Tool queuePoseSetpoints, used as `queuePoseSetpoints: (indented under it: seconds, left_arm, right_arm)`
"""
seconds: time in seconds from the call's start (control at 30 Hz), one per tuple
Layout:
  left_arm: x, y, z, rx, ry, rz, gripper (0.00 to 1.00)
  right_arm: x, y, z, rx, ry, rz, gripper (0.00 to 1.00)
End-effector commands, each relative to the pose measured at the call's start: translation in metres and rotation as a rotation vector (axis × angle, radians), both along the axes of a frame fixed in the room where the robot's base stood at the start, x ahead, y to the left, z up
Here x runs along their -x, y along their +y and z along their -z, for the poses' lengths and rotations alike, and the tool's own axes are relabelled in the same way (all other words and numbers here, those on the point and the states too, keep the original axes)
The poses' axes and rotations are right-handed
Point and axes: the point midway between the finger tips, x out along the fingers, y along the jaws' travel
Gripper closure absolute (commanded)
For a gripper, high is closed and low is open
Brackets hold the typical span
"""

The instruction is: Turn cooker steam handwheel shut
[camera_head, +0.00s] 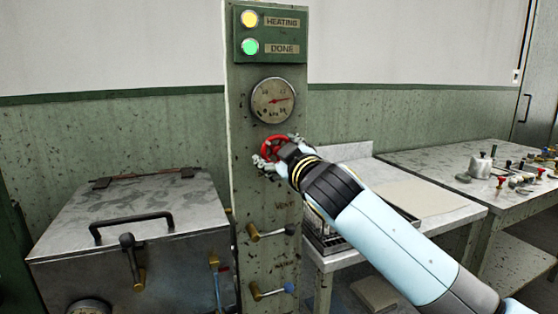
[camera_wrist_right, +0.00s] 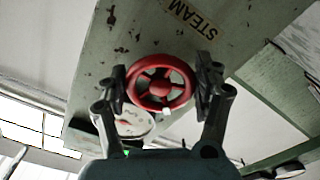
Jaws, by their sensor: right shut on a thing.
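The red steam handwheel (camera_head: 269,151) sits on the green panel below the round gauge. My right gripper (camera_head: 275,152) reaches it from the lower right and covers part of it. In the right wrist view, the handwheel (camera_wrist_right: 160,84) lies between the two fingers of my right gripper (camera_wrist_right: 161,90), which are shut on its rim from both sides. The label STEAM (camera_wrist_right: 193,17) shows above the wheel in that view. The left gripper is not in view.
The gauge (camera_head: 273,100) and lit yellow and green lamps (camera_head: 250,47) are above the wheel. Brass lever valves (camera_head: 268,233) stick out below. A metal cooker box (camera_head: 130,235) stands left. A table (camera_head: 440,160) with small parts stands right.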

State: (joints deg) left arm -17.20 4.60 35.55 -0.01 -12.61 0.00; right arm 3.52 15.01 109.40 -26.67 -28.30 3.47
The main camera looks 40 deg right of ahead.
Motion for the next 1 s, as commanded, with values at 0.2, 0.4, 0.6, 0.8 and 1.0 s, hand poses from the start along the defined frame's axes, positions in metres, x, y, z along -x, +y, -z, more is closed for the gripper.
queuePoseSetpoints:
  seconds: [0.2,0.4,0.6,0.8,1.0]
  left_arm:
    - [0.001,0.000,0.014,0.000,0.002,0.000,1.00]
    - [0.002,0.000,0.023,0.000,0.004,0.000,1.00]
    - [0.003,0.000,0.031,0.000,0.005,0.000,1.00]
    - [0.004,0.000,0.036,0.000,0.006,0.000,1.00]
    - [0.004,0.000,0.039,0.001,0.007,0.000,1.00]
  right_arm:
    - [0.000,0.001,0.008,-0.201,-0.037,0.002,0.65]
    - [0.000,0.001,0.009,-0.385,-0.080,0.005,0.65]
    - [0.000,0.002,0.009,-0.552,-0.120,0.005,0.65]
    - [0.000,0.003,0.008,-0.682,-0.152,0.006,0.65]
    - [0.000,0.004,0.008,-0.767,-0.171,0.007,0.65]
